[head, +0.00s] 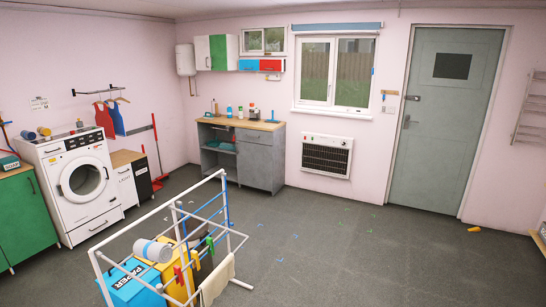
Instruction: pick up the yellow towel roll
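A small yellow-orange roll (44,131) lies on top of the white washing machine (40,152) at the far left, beside a blue roll (28,135). It looks like a towel roll, but it is small in the picture. Another small yellow thing (474,229) lies on the floor near the grey door; I cannot tell whether it is a roll. Neither of my grippers shows in the head view.
A white drying rack (240,238) stands close in front, around a blue bin (134,286) and a yellow bin (176,262). A green cabinet (25,215) is at the left edge. Small bits lie on the otherwise open grey floor (370,255).

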